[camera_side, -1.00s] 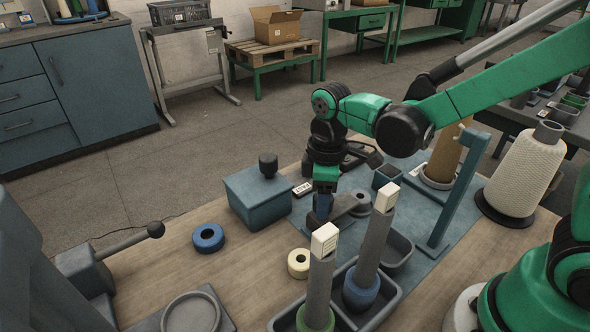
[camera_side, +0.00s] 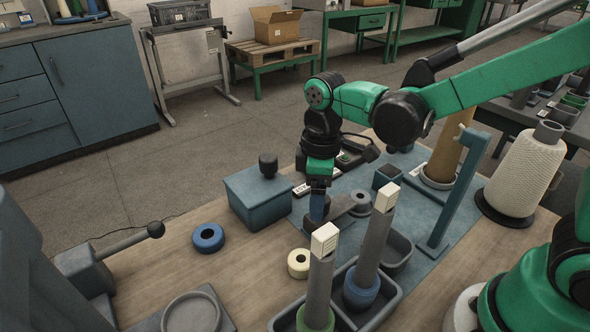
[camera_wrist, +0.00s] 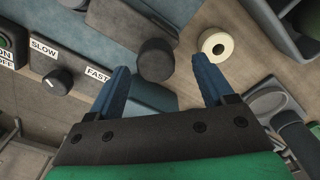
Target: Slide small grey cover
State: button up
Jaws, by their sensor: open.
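A small grey plate, which looks like the cover (camera_side: 342,206), lies on the blue mat beside a round grey piece in the side view. In the wrist view the grey plate (camera_wrist: 128,22) is at the top, with a dark round knob (camera_wrist: 155,60) at its near end. My gripper (camera_side: 317,221) points down over the plate's left end. In the wrist view my gripper (camera_wrist: 160,68) is open, its blue fingers on either side of the knob. I cannot tell whether they touch it. The fingers partly hide the knob end in the side view.
A pale yellow ring (camera_side: 298,263) lies close to my gripper, and a blue ring (camera_side: 208,237) farther left. A blue box (camera_side: 258,200) stands left of the gripper. Upright grey spindles (camera_side: 370,250) stand in a tray nearby. A speed dial (camera_wrist: 58,82) shows in the wrist view.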

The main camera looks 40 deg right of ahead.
jog(key=shift+r, duration=2)
jog(key=shift+s+d+r+m+t, duration=0.25)
jog(key=shift+s+d+m+t, duration=0.05)
jog(key=shift+d+m, duration=0.1)
jog(key=s+d+r+m+t, duration=0.1)
jog(key=s+d+m+t, duration=0.2)
jog(key=d+m+t, duration=0.2)
jog(key=shift+s+d+r+m+t, duration=0.3)
jog(key=shift+m+t, duration=0.5)
jog(key=shift+m, duration=0.8)
jog(key=shift+a+r, duration=0.1)
jog(key=shift+a, duration=0.05)
